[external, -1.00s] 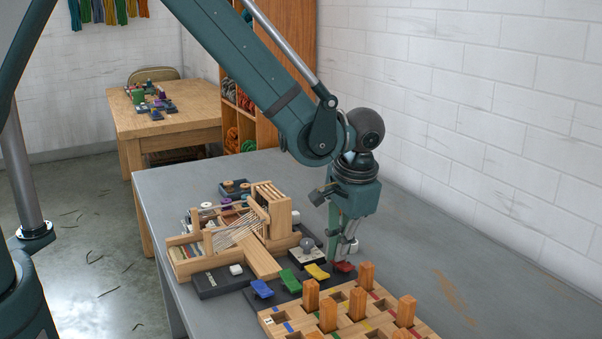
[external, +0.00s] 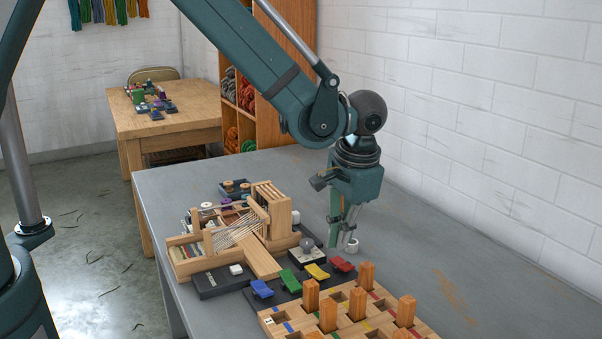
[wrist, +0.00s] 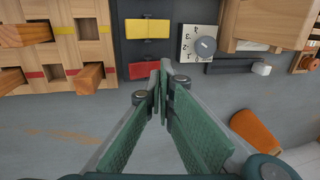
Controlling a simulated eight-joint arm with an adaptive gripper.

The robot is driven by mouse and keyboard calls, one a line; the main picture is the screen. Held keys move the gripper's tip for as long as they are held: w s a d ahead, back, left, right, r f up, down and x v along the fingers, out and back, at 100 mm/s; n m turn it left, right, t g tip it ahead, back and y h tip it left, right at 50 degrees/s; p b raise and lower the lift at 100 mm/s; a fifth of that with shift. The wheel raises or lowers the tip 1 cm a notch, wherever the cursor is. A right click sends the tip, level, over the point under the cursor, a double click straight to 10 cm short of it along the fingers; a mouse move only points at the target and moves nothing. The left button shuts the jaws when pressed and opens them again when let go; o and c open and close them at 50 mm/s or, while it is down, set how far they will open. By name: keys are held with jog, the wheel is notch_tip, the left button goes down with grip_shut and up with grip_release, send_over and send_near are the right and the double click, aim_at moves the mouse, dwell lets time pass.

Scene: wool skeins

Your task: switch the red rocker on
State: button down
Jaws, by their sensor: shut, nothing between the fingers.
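The red rocker (external: 342,264) is at the far right end of a row of coloured rockers on a dark panel. In the wrist view my gripper's fingertips (wrist: 162,74) meet beside the red rocker's right end.
Yellow (external: 317,271), green (external: 290,280) and blue (external: 262,289) rockers sit left of the red one. A grey dial (external: 307,243) is behind them. A wooden block with upright pegs (external: 357,303) stands in front, a small loom (external: 240,235) at left. Table is clear at right.

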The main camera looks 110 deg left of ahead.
aim_at(340, 264)
notch_tip(340, 264, up, 11)
jog(key=p, duration=0.1)
dwell(0.3)
jog(key=shift+f, duration=0.1)
dwell(0.4)
jog(key=s+d+r+m+t, duration=0.25)
jog(key=d+r, duration=0.55)
jog(key=d, duration=0.4)
jog(key=s+d+r+m+t, duration=0.25)
jog(key=d+r, duration=0.45)
jog(key=d, duration=0.6)
jog(key=s+d+r+m+t+h, duration=0.1)
jog(key=s+d+m+t, duration=0.2)
jog(key=s+d, duration=1.3)
jog(key=d+m, duration=0.1)
jog(key=d, duration=0.3)
jog(key=shift+s+r+t+h, duration=0.2)
jog(key=shift+t+h, duration=0.1)
jog(key=shift+t, duration=0.1)
jog(key=shift+w+a, duration=0.1)
dwell(0.6)
